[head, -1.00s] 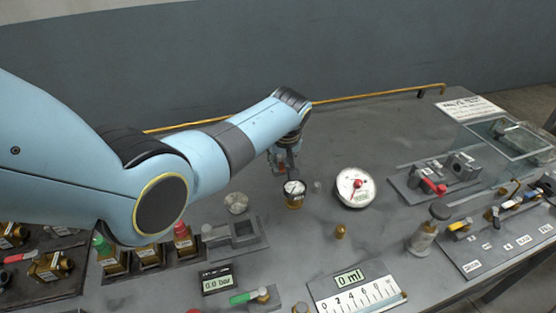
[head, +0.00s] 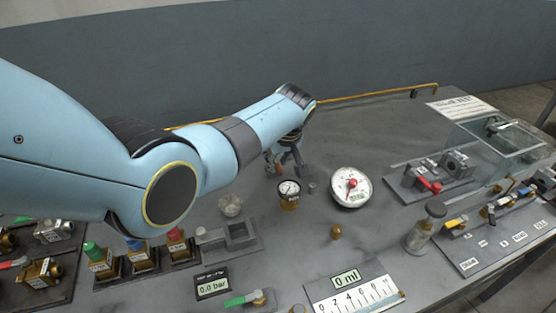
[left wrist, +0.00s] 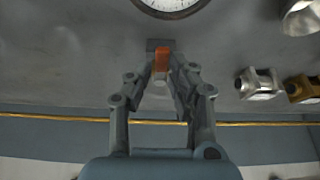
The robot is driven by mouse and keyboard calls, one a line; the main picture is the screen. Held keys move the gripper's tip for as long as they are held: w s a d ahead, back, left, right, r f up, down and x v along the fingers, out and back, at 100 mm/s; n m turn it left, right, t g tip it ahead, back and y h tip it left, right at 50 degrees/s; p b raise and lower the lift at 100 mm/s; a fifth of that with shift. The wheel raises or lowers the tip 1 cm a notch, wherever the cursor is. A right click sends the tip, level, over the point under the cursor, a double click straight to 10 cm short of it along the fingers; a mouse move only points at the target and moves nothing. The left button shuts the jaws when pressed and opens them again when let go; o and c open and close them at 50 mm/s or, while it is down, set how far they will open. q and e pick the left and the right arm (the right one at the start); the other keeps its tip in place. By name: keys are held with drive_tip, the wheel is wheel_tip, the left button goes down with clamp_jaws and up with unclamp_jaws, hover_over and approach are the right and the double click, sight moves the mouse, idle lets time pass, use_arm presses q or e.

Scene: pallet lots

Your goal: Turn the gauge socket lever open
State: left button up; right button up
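A small orange-red piece (head: 279,169), apparently the gauge socket lever, shows just behind the small dial gauge (head: 289,189) in its brass body. My left gripper (head: 284,165) is low behind the gauge. In the left wrist view my left fingertips (left wrist: 162,65) come close together on both sides of the orange piece (left wrist: 161,58), with no clear gap. A grey end joins it toward the gauge, whose dial (left wrist: 172,4) is cut off at the top edge. How the lever joins the socket is hidden. My right gripper is not in view.
A glass dish (head: 230,205) stands left of the gauge, and a larger white dial (head: 351,187) with a red hub stands to its right. A small grey post (head: 312,187) is between the dials. A brass knob (head: 336,232) stands in front. A yellow rod (head: 380,94) runs along the back edge.

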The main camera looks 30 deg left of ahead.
use_arm(q)
drive_tip(key=shift+o, duration=1.2)
drive_tip(key=v, duration=1.2)
